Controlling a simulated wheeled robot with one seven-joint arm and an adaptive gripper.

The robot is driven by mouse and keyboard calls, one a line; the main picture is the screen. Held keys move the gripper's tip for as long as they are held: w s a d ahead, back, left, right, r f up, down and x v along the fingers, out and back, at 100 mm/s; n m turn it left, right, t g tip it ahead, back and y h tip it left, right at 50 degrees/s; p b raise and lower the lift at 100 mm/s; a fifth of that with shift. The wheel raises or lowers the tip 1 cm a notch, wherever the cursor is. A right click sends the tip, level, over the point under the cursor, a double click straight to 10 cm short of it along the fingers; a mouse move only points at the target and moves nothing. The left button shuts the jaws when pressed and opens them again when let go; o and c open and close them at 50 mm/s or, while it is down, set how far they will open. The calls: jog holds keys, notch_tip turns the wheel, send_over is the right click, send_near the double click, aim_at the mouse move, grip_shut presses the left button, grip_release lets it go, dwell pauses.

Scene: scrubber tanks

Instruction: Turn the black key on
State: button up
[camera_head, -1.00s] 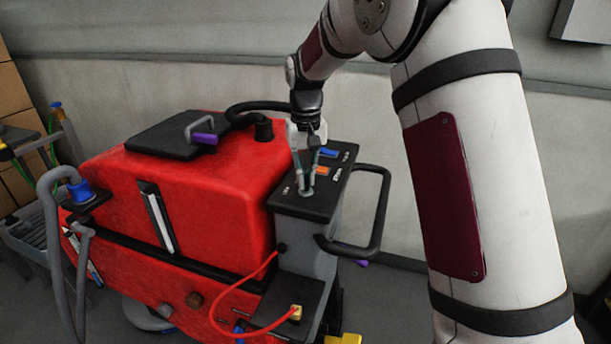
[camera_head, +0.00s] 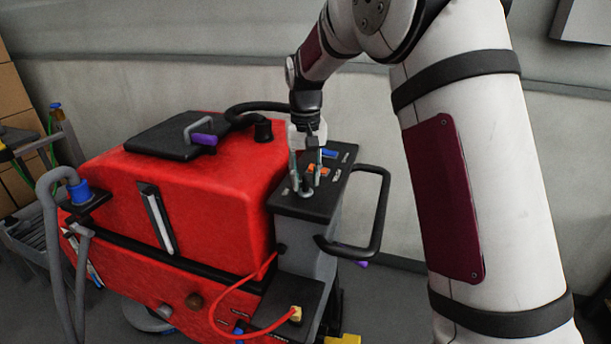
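The red scrubber tank machine (camera_head: 205,200) stands left of centre, with a dark control panel (camera_head: 290,205) on its right top. A small greyish round part (camera_head: 306,193) sits on the panel near its front; it may be the key's switch, but the black key itself is not clear. My gripper (camera_head: 307,183) points down over this part. Its two fingers are spread apart, one on each side, with a gap between them. I cannot tell whether the fingertips touch the panel.
A blue switch (camera_head: 329,154) and an orange switch (camera_head: 318,170) lie on the panel behind the fingers. A black handle loop (camera_head: 380,215) sticks out to the right. A red cable (camera_head: 217,308) hangs in front, and a grey hose (camera_head: 50,235) stands at left.

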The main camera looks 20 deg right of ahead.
aim_at(306, 178)
notch_tip(306, 178, up, 12)
dwell(0.6)
jog(key=shift+s+r, duration=0.1)
jog(key=s+r+t, duration=0.1)
jog(key=s+r, duration=0.2)
jog(key=s, duration=0.5)
jog(key=s+r+t, duration=0.1)
jog(key=s+r, duration=0.2)
jog(key=s, duration=0.5)
jog(key=s+f+t, duration=0.1)
jog(key=s+f, duration=0.1)
jog(key=s, duration=0.4)
jog(key=s+f+n+t, duration=0.1)
jog(key=s+f, duration=0.2)
jog(key=s, duration=0.2)
jog(key=s+f+t, duration=0.1)
jog(key=s+f, duration=0.1)
jog(key=s, duration=0.4)
jog(key=shift+s+f, duration=0.25)
jog(key=shift+s, duration=0.1)
